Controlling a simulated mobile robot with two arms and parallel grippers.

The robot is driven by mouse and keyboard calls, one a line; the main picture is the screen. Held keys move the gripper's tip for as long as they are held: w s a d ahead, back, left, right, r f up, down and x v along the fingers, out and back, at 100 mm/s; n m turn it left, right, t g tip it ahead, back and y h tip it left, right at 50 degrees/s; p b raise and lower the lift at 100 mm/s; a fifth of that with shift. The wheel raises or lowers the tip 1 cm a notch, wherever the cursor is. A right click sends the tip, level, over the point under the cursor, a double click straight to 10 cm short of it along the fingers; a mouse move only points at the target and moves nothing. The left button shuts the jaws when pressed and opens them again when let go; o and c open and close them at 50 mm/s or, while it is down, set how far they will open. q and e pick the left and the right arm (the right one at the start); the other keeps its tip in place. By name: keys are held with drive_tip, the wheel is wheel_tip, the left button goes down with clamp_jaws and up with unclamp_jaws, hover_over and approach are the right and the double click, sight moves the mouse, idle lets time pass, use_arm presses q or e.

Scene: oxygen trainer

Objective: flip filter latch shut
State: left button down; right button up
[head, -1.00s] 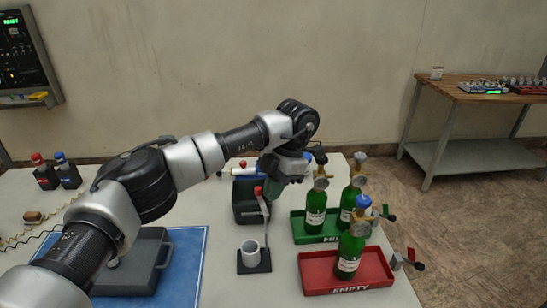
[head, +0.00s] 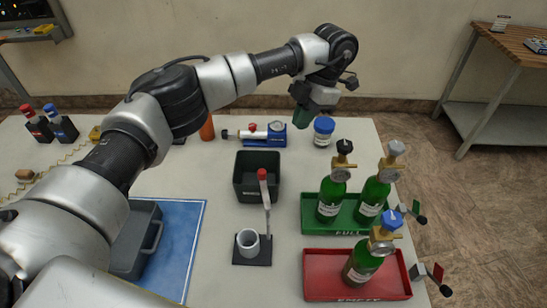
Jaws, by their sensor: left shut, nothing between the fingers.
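No part is labelled as the filter latch. A white open cup (head: 248,241) stands on a small black base (head: 252,257), with a thin upright lever (head: 267,212) topped by a red knob (head: 262,174) beside it. A blue-based device (head: 274,137) with a white cylinder (head: 243,134), a small red knob (head: 253,127) and a gauge stands at the back. My left gripper (head: 301,122) is shut and empty, raised at the back between this device and a blue-lidded jar (head: 323,132). It appears to touch neither; its fingertips are hard to make out. My right gripper is out of view.
A black bin (head: 243,188) stands behind the lever. At right, a green tray (head: 312,215) holds two green bottles and a red tray (head: 320,274) holds one. A grey case (head: 128,245) lies on a blue mat (head: 185,252) at left.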

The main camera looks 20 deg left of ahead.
sight(265, 188)
use_arm(q)
drive_tip(key=s+a+f+p, duration=0.4)
drive_tip(key=s+a+f, duration=0.1)
drive_tip(key=f, duration=0.4)
drive_tip(key=shift+s+f+p, duration=0.25)
drive_tip(key=shift+s+p, duration=0.05)
drive_tip(key=shift+p, duration=0.1)
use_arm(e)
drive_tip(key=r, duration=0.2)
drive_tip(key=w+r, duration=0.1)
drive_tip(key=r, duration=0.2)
use_arm(q)
drive_tip(key=shift+a, duration=0.1)
